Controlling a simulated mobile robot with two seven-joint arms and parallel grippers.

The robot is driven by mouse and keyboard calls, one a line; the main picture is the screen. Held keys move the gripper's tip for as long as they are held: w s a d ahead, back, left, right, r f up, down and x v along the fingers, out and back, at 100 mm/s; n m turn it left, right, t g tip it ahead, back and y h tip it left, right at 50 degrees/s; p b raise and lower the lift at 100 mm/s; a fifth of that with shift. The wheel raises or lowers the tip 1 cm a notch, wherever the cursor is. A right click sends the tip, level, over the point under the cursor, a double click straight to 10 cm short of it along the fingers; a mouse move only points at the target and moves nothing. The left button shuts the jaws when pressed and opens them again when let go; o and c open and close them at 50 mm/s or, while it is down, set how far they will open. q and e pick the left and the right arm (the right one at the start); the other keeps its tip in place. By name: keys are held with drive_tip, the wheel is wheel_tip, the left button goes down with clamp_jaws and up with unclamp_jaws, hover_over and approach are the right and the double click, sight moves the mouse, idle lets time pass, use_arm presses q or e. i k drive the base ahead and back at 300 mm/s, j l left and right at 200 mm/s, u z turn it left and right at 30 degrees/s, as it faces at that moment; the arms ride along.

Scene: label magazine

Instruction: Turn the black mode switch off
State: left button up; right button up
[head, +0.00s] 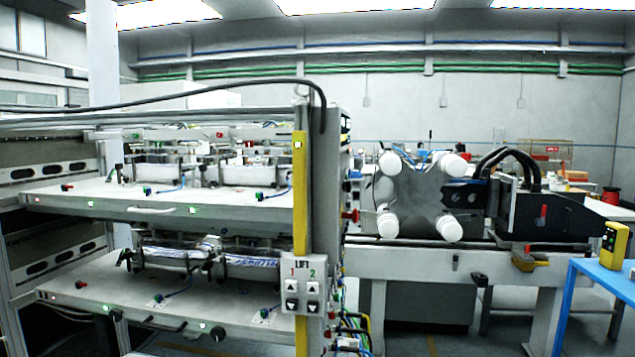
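Neither of my grippers is in view, and nothing touches the knobs.
A grey panel with arrow buttons (303,292) hangs on the rack's yellow-striped post (301,190). A machine with white cylinders (390,162) stands right. A blue table (605,280) carries a yellow device (613,245).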

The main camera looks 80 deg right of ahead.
sight(347, 185)
drive_tip(key=k+l+z, duration=0.15)
drive_tip(key=z, duration=2.35)
drive_tip(key=i+l+z, duration=0.2)
drive_tip(key=k+l, duration=0.1)
drive_tip(key=l, duration=0.05)
